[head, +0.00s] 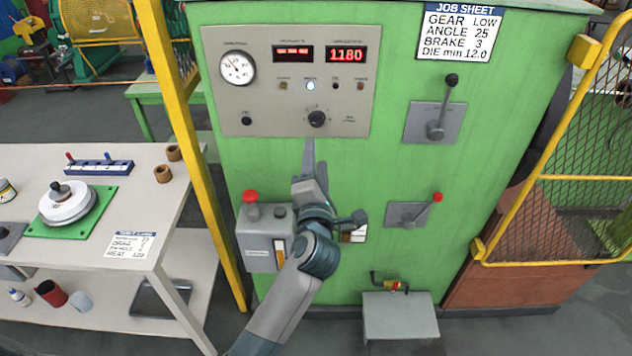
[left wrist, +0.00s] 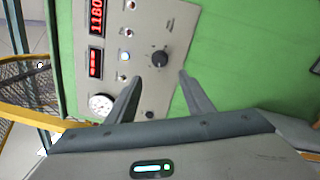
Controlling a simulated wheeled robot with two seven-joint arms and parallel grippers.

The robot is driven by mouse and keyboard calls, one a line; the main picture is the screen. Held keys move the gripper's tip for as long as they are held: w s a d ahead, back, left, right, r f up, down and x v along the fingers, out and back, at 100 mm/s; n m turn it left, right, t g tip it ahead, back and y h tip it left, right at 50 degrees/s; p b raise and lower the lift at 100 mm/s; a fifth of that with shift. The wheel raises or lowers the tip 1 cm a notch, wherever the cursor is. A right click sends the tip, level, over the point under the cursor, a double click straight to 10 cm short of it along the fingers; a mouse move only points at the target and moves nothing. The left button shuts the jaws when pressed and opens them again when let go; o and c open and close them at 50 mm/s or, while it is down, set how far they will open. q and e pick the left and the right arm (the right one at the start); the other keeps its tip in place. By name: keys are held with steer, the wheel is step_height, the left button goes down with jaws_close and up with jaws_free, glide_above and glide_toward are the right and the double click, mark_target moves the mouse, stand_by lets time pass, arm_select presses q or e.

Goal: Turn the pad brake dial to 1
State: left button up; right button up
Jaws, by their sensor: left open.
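A black dial (head: 317,118) sits at the lower right of the grey control panel (head: 220,105) on the green machine. Small marks surround it, but its label and setting are too small to read. The same dial (left wrist: 159,58) shows in the left wrist view, just beyond the gap between my fingertips. My left gripper (head: 309,146) is just below the dial in the head view, pointing up at the panel. In the left wrist view its two fingers (left wrist: 160,75) are apart with nothing between them. My right gripper is not in view.
The job sheet (head: 459,33) reads GEAR LOW, ANGLE 25, BRAKE 3. A grey box with a red button (head: 250,196) is left of my left arm. Two levers (head: 436,128) (head: 430,207) stick out at the right. A yellow post (head: 190,150) stands left of the panel.

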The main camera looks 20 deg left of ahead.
arm_select(q)
steer(key=b+v, duration=0.1)
steer(key=v, duration=0.4)
steer(key=shift+w, duration=0.1)
stand_by(0.3)
